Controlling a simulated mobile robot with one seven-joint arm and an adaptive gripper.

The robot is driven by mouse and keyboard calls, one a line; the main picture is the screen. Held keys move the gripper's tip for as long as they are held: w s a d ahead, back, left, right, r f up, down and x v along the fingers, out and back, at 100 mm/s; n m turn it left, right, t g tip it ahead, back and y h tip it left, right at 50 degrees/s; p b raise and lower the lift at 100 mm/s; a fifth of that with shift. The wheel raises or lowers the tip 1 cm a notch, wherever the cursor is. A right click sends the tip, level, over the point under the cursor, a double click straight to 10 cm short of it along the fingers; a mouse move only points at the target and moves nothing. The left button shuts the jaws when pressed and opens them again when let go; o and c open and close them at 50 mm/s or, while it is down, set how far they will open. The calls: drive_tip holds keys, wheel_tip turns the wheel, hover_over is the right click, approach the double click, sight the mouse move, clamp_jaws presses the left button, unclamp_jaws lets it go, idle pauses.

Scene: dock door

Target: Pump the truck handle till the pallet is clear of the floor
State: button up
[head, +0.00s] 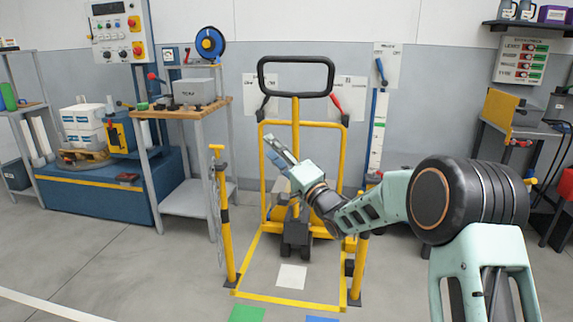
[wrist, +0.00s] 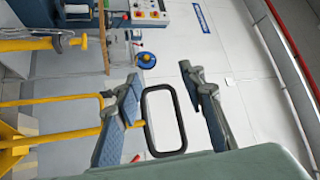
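The pallet truck (head: 296,130) has a yellow upright pole topped by a black loop handle (head: 296,60). The handle stands upright. My gripper (head: 272,146) is in front of the truck and appears below the handle in the head view. In the wrist view my gripper (wrist: 160,73) is open, with its two fingers spread and nothing held. The handle loop (wrist: 147,125) shows between the fingers there, seemingly beyond them. I see no contact. I cannot make out a pallet on the truck or its gap to the floor.
Yellow posts (head: 228,230) and a yellow floor frame (head: 285,300) surround the truck's front. A wooden-topped workbench (head: 185,108) stands left. Shelving stands at right. The floor at front left is open.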

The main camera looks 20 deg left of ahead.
drive_tip(key=v, duration=1)
drive_tip(key=shift+s, duration=0.2)
drive_tip(key=shift+d, duration=0.15)
